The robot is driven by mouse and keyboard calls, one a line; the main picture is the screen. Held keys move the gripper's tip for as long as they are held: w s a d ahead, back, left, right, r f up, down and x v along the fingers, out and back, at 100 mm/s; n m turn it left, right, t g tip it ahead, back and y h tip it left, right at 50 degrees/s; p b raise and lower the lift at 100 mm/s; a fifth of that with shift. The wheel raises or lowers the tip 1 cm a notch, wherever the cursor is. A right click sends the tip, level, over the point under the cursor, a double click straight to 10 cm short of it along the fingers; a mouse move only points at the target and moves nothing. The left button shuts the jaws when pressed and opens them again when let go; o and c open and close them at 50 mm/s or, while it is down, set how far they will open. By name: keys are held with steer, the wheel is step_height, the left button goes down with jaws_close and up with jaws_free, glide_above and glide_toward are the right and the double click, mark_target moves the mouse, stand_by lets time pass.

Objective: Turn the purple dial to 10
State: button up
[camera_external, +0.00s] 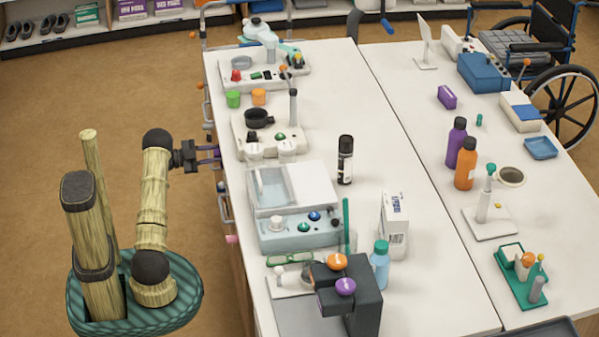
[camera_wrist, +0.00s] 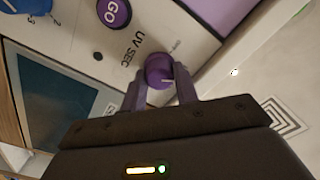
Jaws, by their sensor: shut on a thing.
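The purple dial (camera_wrist: 158,67) sits on a pale panel beside the printed words "UV SEC" in the wrist view. My gripper (camera_wrist: 160,84) has its two purple fingers on either side of the dial, shut on it. A short light mark shows on the dial; the small scale print beside it is too small to read, so I cannot tell its setting. In the external view my gripper (camera_external: 215,154) reaches the left side of the long white table, and the dial cannot be made out there.
A purple GO button (camera_wrist: 113,12) and a blue dial (camera_wrist: 30,4) with numbers are on the same panel. A dark screen or window (camera_wrist: 55,95) lies at its left. The white table (camera_external: 385,105) carries several devices and bottles. Open floor lies left of my arm.

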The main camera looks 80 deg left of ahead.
steer(key=shift+f, duration=0.1)
stand_by(0.4)
steer(key=o, duration=1)
steer(key=s+p, duration=0.1)
steer(key=s, duration=1.6)
steer(key=shift+s, duration=0.25)
